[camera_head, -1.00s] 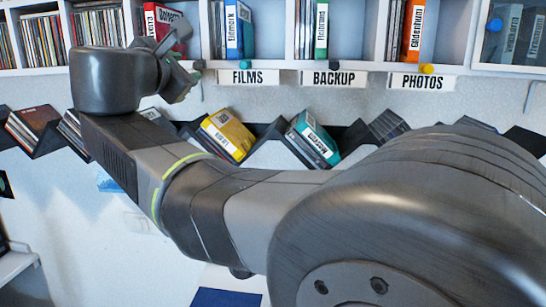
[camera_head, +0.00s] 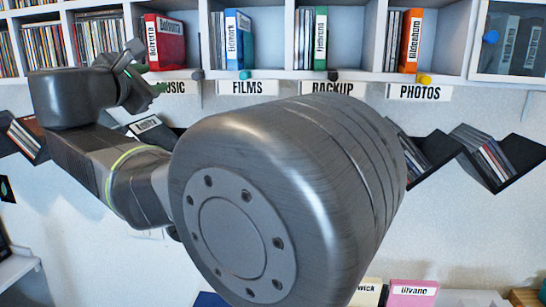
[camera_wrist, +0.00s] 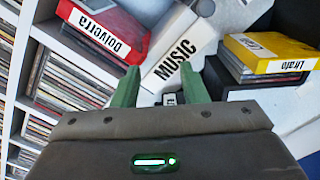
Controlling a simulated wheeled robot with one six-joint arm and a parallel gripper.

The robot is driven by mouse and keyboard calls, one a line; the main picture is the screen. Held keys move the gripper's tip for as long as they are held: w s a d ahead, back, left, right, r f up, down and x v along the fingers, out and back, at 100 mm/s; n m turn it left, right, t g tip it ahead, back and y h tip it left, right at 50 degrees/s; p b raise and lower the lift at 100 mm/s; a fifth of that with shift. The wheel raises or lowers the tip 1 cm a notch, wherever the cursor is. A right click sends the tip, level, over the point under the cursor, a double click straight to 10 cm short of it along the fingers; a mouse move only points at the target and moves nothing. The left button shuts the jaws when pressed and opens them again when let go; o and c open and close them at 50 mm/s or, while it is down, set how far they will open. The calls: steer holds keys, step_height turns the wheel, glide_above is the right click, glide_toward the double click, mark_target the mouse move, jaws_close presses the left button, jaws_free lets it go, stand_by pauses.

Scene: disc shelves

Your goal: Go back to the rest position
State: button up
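My gripper (camera_head: 138,75) is at the upper left in the head view, in front of the lower edge of the shelf by the MUSIC label (camera_head: 172,88). In the wrist view its two green fingers (camera_wrist: 161,86) stand apart with nothing between them. A red case (camera_head: 165,42) with a white spine label stands in the shelf compartment above MUSIC, apart from the fingers. It also shows at the upper left of the wrist view (camera_wrist: 98,28). My arm hides much of the middle of the head view.
A blue case (camera_head: 238,40), a green one (camera_head: 320,38) and an orange one (camera_head: 411,40) stand in neighbouring compartments. A zigzag rack (camera_head: 440,178) hangs below; a yellow case (camera_wrist: 268,52) shows in the wrist view. Small coloured knobs line the shelf edge.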

steer(key=s+a+b, duration=0.1)
steer(key=s+b, duration=0.1)
steer(key=s, duration=0.7)
steer(key=shift+a, duration=0.2)
steer(key=shift+d, duration=0.1)
